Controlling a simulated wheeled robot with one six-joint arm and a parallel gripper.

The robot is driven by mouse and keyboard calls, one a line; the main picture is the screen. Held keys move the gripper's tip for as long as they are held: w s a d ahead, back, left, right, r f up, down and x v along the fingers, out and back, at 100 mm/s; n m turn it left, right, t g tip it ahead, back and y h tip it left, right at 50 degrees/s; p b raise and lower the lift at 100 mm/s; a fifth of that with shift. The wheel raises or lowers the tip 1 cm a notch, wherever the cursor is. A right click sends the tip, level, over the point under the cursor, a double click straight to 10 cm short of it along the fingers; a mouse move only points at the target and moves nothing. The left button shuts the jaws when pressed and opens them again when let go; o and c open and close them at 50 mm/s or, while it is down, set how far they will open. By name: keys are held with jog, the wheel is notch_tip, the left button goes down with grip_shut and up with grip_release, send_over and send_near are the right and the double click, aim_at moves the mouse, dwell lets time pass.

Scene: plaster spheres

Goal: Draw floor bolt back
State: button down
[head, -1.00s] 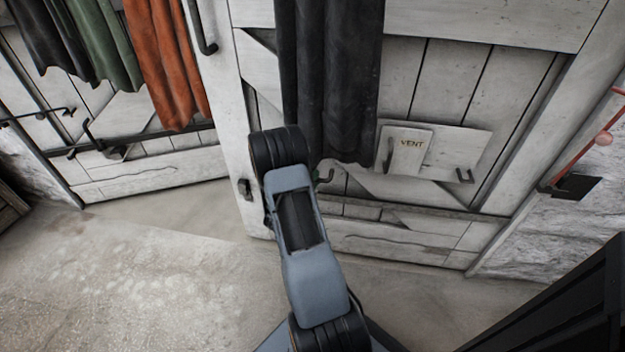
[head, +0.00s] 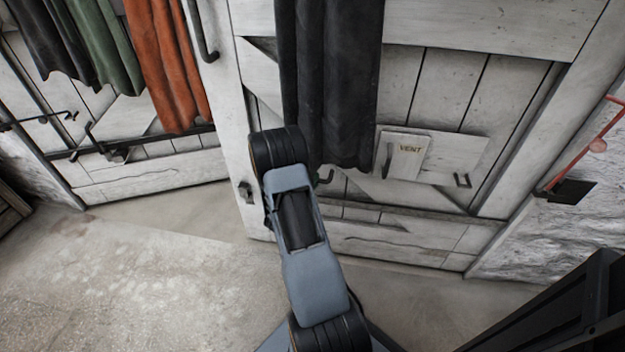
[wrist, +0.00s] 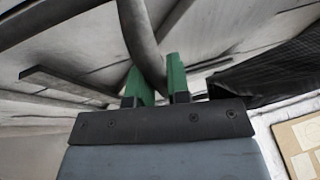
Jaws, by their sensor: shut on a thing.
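In the wrist view my gripper (wrist: 157,77) has its two green fingers closed around a dark curved rod (wrist: 138,35), which looks like the floor bolt's handle. In the head view my arm hides the fingers. A dark bent handle (head: 326,178) shows just right of the arm's end, below the black cloth, low on the pale plank door (head: 375,246). The bolt's lower end and any floor socket cannot be made out.
A black cloth (head: 332,85) hangs just above the arm's end. A dark catch (head: 246,192) sits on the door's left post. Coats (head: 165,70) hang at left. Bare concrete floor (head: 130,285) lies at left front.

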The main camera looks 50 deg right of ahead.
notch_tip(320, 180, up, 4)
jog(key=p, duration=0.3)
jog(key=shift+r, duration=0.1)
jog(key=shift+w, duration=0.1)
jog(key=c, duration=1.1)
grip_release()
jog(key=shift+a+f, duration=0.1)
jog(key=shift+f, duration=0.1)
jog(key=p+v, duration=0.1)
jog(key=v, duration=1.2)
jog(key=shift+a+p, duration=0.3)
jog(key=shift+p, duration=0.1)
